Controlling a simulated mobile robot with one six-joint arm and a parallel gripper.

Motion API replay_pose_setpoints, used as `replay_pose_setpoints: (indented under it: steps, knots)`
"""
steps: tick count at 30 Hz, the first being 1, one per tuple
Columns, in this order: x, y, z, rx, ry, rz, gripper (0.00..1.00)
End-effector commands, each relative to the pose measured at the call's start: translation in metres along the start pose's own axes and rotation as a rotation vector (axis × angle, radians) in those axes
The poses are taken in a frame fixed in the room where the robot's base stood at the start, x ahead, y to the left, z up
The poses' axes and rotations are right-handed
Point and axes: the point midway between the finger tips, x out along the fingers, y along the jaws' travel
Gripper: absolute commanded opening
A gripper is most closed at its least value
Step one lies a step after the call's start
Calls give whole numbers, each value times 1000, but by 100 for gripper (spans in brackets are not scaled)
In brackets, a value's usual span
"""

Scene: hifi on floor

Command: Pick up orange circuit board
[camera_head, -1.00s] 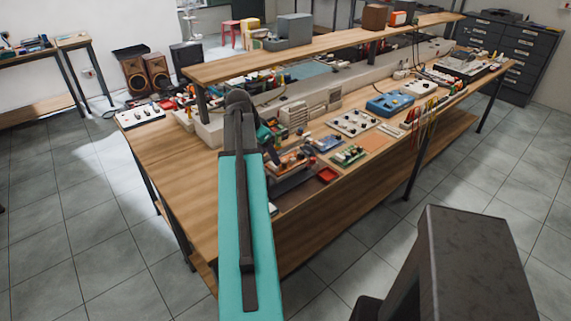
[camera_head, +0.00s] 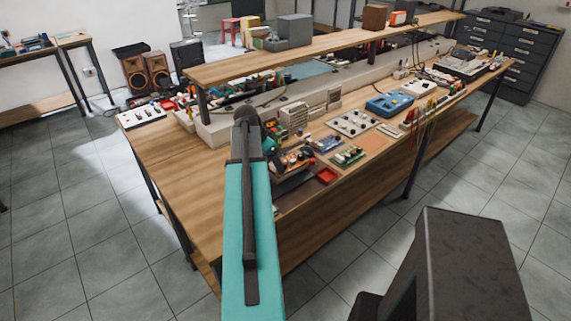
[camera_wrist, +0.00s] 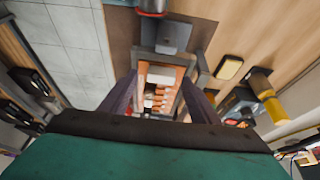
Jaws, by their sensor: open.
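The orange circuit board (camera_wrist: 160,91) shows in the wrist view between the two dark fingers of my gripper (camera_wrist: 159,80), with pale and orange parts on it. My gripper is open, with one finger on each side of the board; I cannot tell whether either touches it. In the head view the orange board (camera_head: 294,160) is near the front edge of the wooden workbench (camera_head: 180,175). My arm and wrist hide much of my gripper there.
A raised shelf (camera_head: 340,46) runs along the bench behind. The bench's left part is bare.

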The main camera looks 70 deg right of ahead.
Motion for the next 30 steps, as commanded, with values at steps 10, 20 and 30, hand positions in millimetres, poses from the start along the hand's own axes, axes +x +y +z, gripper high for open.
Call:
replay_pose_setpoints:
  steps: [10,20,30]
  knots:
    - [4,0,0,0,0,0,56]
    - [3,0,0,0,0,0,51]
    - [3,0,0,1,0,0,16]
